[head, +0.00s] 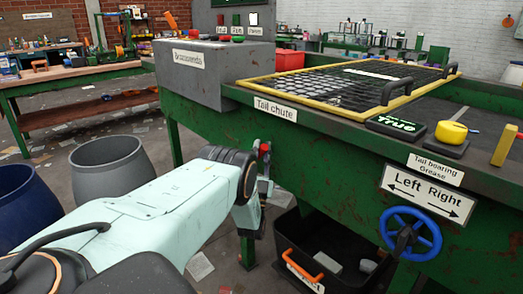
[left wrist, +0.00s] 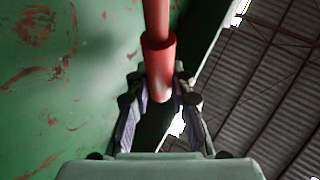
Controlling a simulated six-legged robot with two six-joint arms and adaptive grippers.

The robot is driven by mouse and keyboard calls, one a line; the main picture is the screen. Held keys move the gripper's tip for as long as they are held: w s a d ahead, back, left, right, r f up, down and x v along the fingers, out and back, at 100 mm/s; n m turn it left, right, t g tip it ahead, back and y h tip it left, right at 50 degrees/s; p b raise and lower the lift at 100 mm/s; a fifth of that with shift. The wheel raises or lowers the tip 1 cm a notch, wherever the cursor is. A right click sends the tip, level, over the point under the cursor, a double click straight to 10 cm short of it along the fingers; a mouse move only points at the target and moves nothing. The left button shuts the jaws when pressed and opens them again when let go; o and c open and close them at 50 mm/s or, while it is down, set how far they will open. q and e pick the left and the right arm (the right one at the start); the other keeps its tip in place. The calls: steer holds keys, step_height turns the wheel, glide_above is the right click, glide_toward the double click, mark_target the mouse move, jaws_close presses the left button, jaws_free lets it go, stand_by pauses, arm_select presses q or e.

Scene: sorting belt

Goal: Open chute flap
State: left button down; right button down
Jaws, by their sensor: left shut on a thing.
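The green side of the belt table (head: 345,160) carries a "Tail chute" label (head: 275,109). A red handle (head: 264,149) shows as a small spot below that label, mostly hidden by my arm. In the left wrist view the handle is a red rod with a thicker red end (left wrist: 160,60), beside the scratched green panel (left wrist: 60,80). My left gripper (left wrist: 159,88) has its fingers on both sides of the thick end and is shut on it. In the head view the left gripper (head: 265,178) is partly hidden behind its own wrist. I cannot make out the flap itself.
A black bin (head: 325,251) with an orange handle stands under the table. A blue handwheel (head: 411,233) sticks out at the right, below the "Left Right" sign (head: 427,195). A grey barrel (head: 110,168) and a blue barrel (head: 28,200) stand at the left.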

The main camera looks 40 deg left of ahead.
arm_select(q)
steer(key=shift+d, duration=0.1)
steer(key=c, duration=1.2)
jaws_free()
steer(key=shift+o, duration=0.2)
